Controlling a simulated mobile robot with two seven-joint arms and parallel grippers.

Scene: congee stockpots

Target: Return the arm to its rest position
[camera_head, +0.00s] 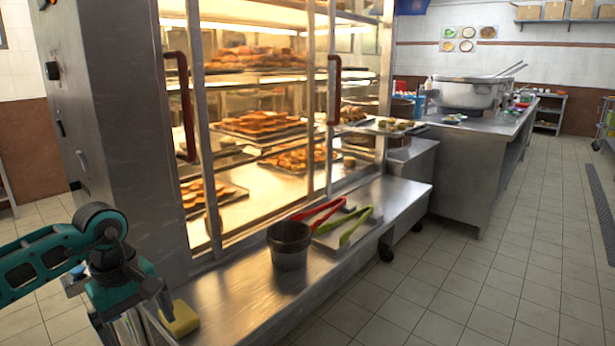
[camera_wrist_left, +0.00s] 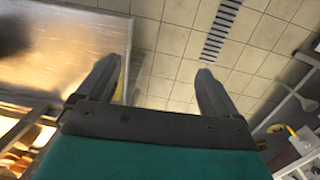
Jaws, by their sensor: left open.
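My left arm comes in from the left in the head view. It is teal and black, and its gripper (camera_head: 128,328) hangs down beside the near end of the steel shelf, cut off by the bottom edge. In the left wrist view the same gripper (camera_wrist_left: 157,70) has its two fingers wide apart, with only tiled floor showing between them. It holds nothing. A yellow block like a sponge (camera_head: 180,319) lies on the shelf close to the gripper. My right gripper is in neither view.
The steel shelf (camera_head: 232,301) holds a dark tub (camera_head: 289,244), red tongs (camera_head: 319,211) and green tongs (camera_head: 350,229). Behind it stands a lit glass cabinet with trays of pastries (camera_head: 262,123). A counter (camera_head: 478,150) with a large pot stands beyond.

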